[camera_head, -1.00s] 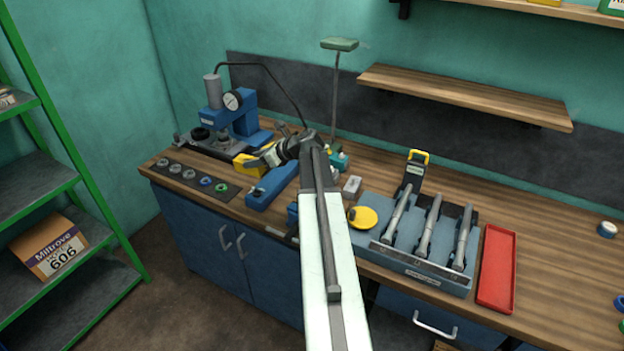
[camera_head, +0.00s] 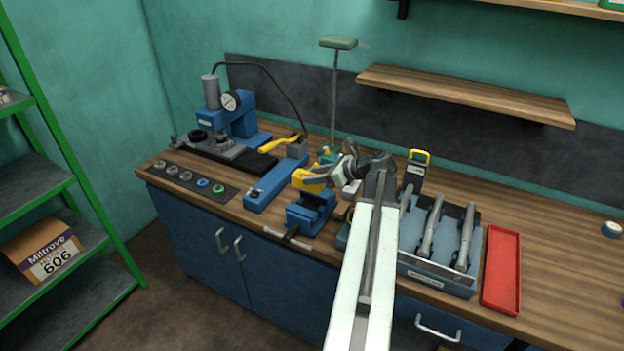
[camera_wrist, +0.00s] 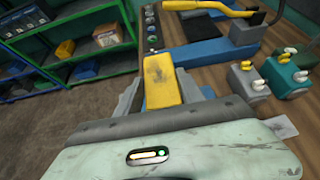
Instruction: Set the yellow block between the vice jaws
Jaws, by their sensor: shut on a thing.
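The yellow block (camera_head: 309,180) is held in my gripper (camera_head: 318,183), above the blue vice (camera_head: 311,214) near the front edge of the bench. The vice has dark jaws, partly hidden by the block and gripper. I cannot tell whether the block touches the jaws. In the wrist view the block (camera_wrist: 161,80) stands out from between my two grey fingers (camera_wrist: 158,100), and the vice is not clearly visible.
A blue fixture with a yellow lever (camera_head: 279,144) lies left of the vice. A mat with several rings (camera_head: 193,180) and a blue press (camera_head: 238,115) are further left. A blue rack (camera_head: 440,277) of several tools and a red tray (camera_head: 503,268) are right.

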